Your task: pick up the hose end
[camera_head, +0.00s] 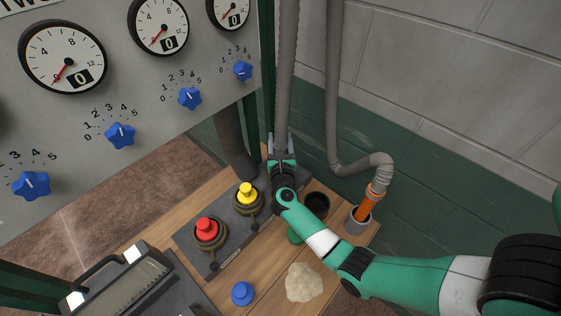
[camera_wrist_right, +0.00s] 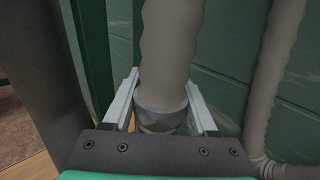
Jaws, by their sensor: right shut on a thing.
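A grey corrugated hose (camera_head: 286,80) hangs down from above. Its lower end lies between the fingers of my right gripper (camera_head: 279,143). In the right wrist view the hose end (camera_wrist_right: 160,105) carries a metallic collar, and the two fingers of the gripper (camera_wrist_right: 162,118) stand on either side of it. My right gripper is shut on the hose end. The very bottom of the hose is hidden behind the gripper body. My left gripper is not in view.
A second grey hose (camera_head: 334,90) curves to an orange nozzle (camera_head: 367,204) in a grey cup. A black panel has a red button (camera_head: 207,228) and a yellow button (camera_head: 246,194). A blue cap (camera_head: 242,293) and a beige lump (camera_head: 304,282) lie on the wooden table. A gauge panel (camera_head: 110,85) stands left.

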